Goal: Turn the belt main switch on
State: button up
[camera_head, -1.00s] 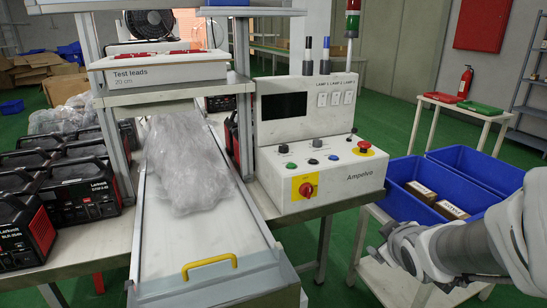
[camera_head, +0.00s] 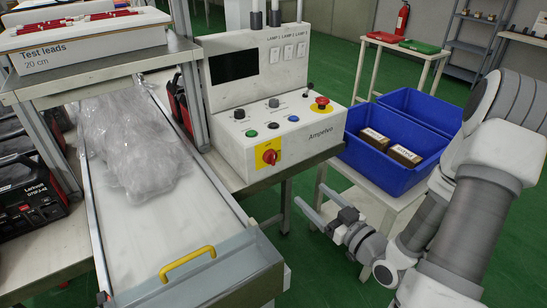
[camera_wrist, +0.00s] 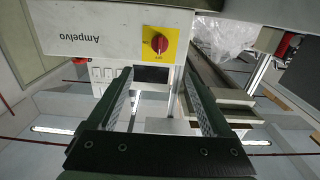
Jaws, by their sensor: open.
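The belt main switch (camera_head: 269,155) is a red rotary knob on a yellow plate, low on the front of the white Ampelvo control box (camera_head: 315,152). My gripper (camera_head: 309,195) is open and empty. It is in front of the box, lower than the switch and to its right in the head view, apart from it. In the wrist view the box appears upside down. There the switch (camera_wrist: 160,44) sits just beyond the gap between my open fingers (camera_wrist: 158,75). The knob's exact setting is too small to tell.
Round buttons and a red emergency stop (camera_head: 321,104) sit on the box's sloped top. A conveyor (camera_head: 150,235) with plastic-wrapped goods (camera_head: 130,150) and a yellow handle (camera_head: 187,262) lies left. Blue bins (camera_head: 372,168) with cartons stand on a white table to the right.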

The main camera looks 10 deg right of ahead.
aim_at(274, 160)
jog(key=b+x, duration=0.1)
jog(key=x, duration=1.6)
jog(key=shift+w+a+r, duration=0.1)
jog(key=shift+w, duration=0.05)
grip_shut()
